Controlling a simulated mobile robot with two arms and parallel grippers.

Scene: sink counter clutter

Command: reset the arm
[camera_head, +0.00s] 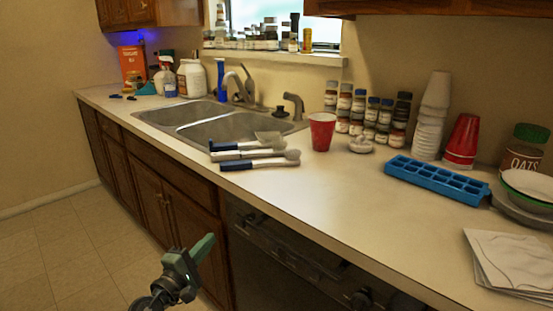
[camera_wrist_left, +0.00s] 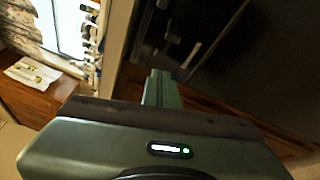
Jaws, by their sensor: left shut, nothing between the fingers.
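My left gripper (camera_head: 205,246) is low in the head view, in front of the lower cabinets and below the counter's front edge. Its fingers are shut with nothing between them, and it touches nothing that I can see. In the left wrist view its green fingers (camera_wrist_left: 158,88) point toward a dark appliance front. My right gripper is in neither view.
The counter (camera_head: 330,220) holds a double sink (camera_head: 215,122), brushes (camera_head: 260,162), a red cup (camera_head: 321,131), a blue ice tray (camera_head: 436,180), stacked cups (camera_head: 432,115) and napkins (camera_head: 510,260). The floor (camera_head: 70,250) at left is clear. The dishwasher (camera_head: 290,265) is right of the gripper.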

